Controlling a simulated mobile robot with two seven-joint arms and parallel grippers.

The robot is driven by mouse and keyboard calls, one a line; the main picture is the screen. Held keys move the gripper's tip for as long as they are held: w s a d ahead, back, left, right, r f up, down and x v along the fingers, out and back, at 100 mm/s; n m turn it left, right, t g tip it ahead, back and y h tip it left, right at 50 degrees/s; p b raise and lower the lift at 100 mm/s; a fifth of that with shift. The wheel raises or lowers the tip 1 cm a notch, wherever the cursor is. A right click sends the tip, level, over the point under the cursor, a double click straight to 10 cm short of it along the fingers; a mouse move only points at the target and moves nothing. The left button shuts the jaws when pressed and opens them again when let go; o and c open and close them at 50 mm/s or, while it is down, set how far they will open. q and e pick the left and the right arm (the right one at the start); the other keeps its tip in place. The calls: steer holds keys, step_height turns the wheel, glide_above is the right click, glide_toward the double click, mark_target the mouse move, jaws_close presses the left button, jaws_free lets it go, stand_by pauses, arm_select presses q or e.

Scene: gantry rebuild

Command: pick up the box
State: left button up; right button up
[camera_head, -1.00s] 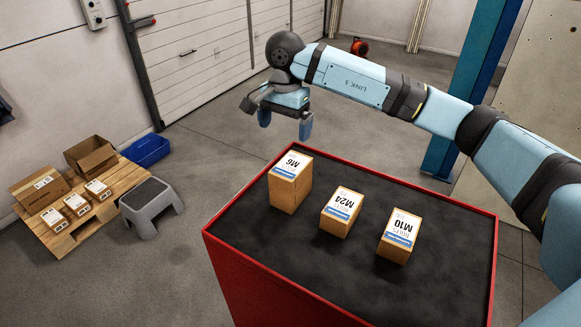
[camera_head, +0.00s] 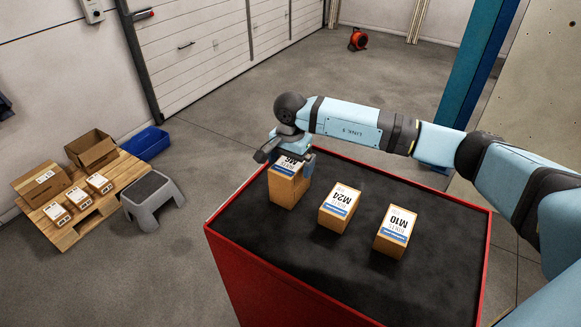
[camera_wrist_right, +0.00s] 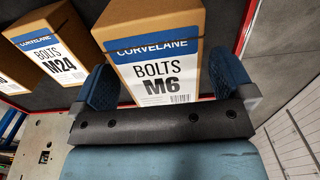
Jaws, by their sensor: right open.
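Three cardboard boxes stand on the black top of a red cabinet (camera_head: 330,267): the M6 box (camera_head: 284,190), the M24 box (camera_head: 335,218) and the M10 box (camera_head: 391,243). The M6 box is tallest. My right gripper (camera_head: 290,160) is at the top of the M6 box and hides part of its label. In the right wrist view the open fingers (camera_wrist_right: 168,92) are at the left and right of the M6 box (camera_wrist_right: 150,30), with its label between them; I cannot tell whether they touch it. The M24 box (camera_wrist_right: 72,28) is to the left there. My left gripper is out of view.
A blue post (camera_head: 479,70) rises behind the cabinet at right. The cabinet top is clear in front of the boxes.

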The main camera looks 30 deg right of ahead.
steer(key=shift+f, duration=0.35)
steer(key=shift+r, duration=0.1)
steer(key=c, duration=1.2)
steer(key=shift+w, duration=0.1)
